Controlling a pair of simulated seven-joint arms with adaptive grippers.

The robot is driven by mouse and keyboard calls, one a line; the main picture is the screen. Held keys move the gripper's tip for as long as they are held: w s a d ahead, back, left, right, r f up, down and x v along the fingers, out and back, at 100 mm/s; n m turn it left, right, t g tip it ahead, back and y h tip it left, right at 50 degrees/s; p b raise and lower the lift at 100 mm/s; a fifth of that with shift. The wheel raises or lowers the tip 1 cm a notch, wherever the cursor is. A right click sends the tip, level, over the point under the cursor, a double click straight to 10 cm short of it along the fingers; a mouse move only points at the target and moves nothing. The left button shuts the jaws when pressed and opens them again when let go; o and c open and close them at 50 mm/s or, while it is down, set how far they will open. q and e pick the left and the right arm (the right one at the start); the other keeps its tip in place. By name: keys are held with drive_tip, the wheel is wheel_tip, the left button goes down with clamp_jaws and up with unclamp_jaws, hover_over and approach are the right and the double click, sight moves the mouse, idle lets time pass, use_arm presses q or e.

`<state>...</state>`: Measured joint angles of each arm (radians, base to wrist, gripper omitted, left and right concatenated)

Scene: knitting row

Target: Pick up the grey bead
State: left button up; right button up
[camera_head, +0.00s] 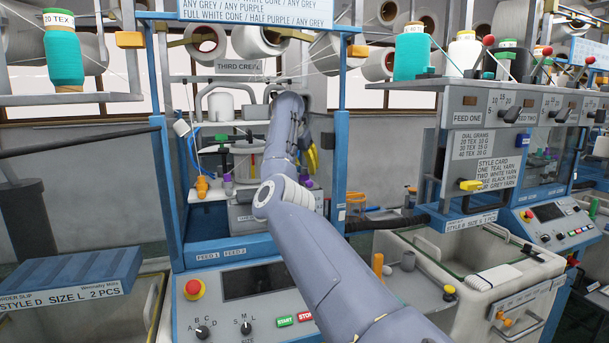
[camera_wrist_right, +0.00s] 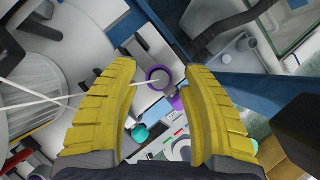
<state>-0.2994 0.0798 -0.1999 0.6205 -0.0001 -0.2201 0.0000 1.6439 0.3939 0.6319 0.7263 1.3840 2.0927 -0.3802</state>
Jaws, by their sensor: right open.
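My right gripper (camera_head: 312,158) reaches into the blue-framed knitting machine, its yellow fingers partly hidden behind my arm in the head view. In the right wrist view its two yellow fingers (camera_wrist_right: 161,72) are spread apart, with nothing held between them. A purple ring-shaped piece (camera_wrist_right: 158,76) shows beyond the gap between the fingertips, and a teal ball (camera_wrist_right: 139,133) shows lower down. I cannot make out a grey bead for certain in either view. My left gripper is not in view.
The machine's blue upright (camera_head: 341,165) stands close to the right of my gripper. White yarn (camera_wrist_right: 55,104) crosses the left of the wrist view beside a large white ribbed round part (camera_wrist_right: 30,95). A control panel (camera_head: 250,295) lies in front, and a bin (camera_head: 480,265) stands at right.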

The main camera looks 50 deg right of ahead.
drive_tip(key=shift+d+f, duration=0.2)
drive_tip(key=shift+f, duration=0.1)
drive_tip(key=shift+c, duration=0.5)
clamp_jaws()
